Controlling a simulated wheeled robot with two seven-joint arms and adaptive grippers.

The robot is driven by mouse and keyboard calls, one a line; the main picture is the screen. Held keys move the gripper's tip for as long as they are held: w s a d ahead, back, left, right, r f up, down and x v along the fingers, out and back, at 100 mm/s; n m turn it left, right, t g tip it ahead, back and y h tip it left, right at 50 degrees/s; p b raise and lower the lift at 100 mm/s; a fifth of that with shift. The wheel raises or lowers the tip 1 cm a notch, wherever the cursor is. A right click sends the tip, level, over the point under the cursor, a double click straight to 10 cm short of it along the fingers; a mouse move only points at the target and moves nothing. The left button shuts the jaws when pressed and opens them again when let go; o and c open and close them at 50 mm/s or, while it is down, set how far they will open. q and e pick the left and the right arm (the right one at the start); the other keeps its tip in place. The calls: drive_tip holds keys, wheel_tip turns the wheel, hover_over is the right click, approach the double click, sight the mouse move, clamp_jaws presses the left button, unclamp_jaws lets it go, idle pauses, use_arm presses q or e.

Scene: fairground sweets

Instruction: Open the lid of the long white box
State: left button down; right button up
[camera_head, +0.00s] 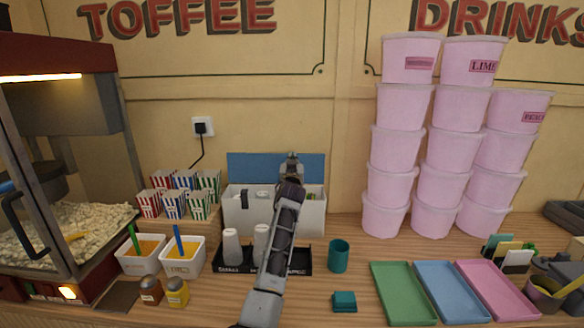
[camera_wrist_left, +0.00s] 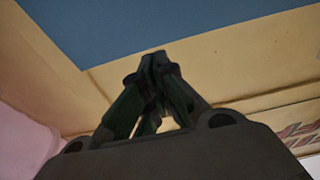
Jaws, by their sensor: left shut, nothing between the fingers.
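The long white box (camera_head: 312,215) stands against the back wall in the head view. Its lid (camera_head: 252,166) is up, standing at the back of the box with a blue face toward me. White items and a dark one show inside the box, partly hidden by my arm. My left gripper (camera_head: 291,160) is shut and empty, above the box and in front of the raised lid. In the left wrist view the closed fingertips (camera_wrist_left: 156,60) point up, with a blue surface (camera_wrist_left: 140,28), likely the lid, beyond them. Whether they touch it I cannot tell. My right gripper is not in view.
Striped popcorn boxes (camera_head: 174,204) and sauce tubs (camera_head: 140,262) are left. A teal cup (camera_head: 338,256), coloured trays (camera_head: 402,295) and stacked pink tubs (camera_head: 398,150) are right.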

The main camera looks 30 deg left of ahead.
use_arm(q)
drive_tip(key=s+d+r+b, duration=0.1)
drive_tip(key=s+d, duration=0.3)
drive_tip(key=s, duration=0.3)
drive_tip(key=shift+s+d+r, duration=0.2)
drive_tip(key=shift+s+d, duration=0.05)
idle(0.3)
drive_tip(key=shift+f, duration=0.1)
idle(0.6)
